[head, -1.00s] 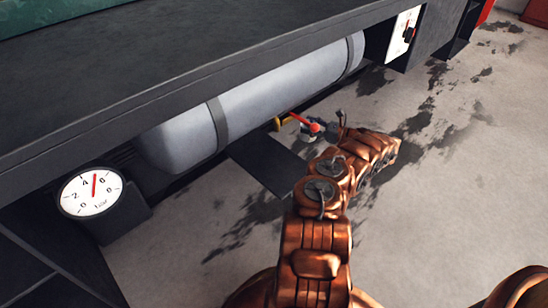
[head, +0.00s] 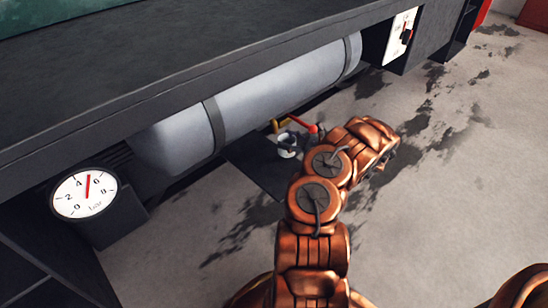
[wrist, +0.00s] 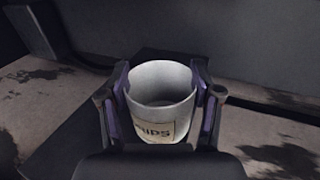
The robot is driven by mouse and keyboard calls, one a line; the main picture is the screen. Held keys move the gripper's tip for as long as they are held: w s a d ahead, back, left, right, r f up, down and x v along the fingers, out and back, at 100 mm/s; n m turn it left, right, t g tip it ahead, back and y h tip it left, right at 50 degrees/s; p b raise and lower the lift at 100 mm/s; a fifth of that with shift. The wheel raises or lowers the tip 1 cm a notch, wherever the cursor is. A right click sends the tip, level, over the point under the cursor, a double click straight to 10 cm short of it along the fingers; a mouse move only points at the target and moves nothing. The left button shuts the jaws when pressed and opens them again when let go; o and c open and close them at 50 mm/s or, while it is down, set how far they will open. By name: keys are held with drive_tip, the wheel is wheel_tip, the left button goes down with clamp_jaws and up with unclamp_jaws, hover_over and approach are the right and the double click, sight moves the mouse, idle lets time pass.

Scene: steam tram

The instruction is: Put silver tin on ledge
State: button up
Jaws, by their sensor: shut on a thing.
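The silver tin (wrist: 160,110) is an open, empty-looking cup with a pale label ending in "NIPS". My gripper (wrist: 162,92) is shut on it, with a finger on each side, and the tin looks upright. In the head view the tin (head: 287,147) shows small, over or at the back right part of the dark flat ledge (head: 256,172) below the grey tank. I cannot tell whether its base touches the ledge. My copper arm hides part of the ledge's right side.
The grey tank (head: 262,98) runs just above and behind the ledge. A pressure gauge (head: 86,194) stands at the left. The stained floor (head: 400,230) at right is open.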

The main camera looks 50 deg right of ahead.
drive_tip(key=a+b, duration=0.1)
drive_tip(key=a, duration=0.5)
drive_tip(key=shift+a, duration=0.3)
drive_tip(key=shift+f+b, duration=1.2)
drive_tip(key=shift+f, duration=0.7)
drive_tip(key=shift+r, duration=0.1)
drive_tip(key=o, duration=1.2)
drive_tip(key=shift+c, duration=0.2)
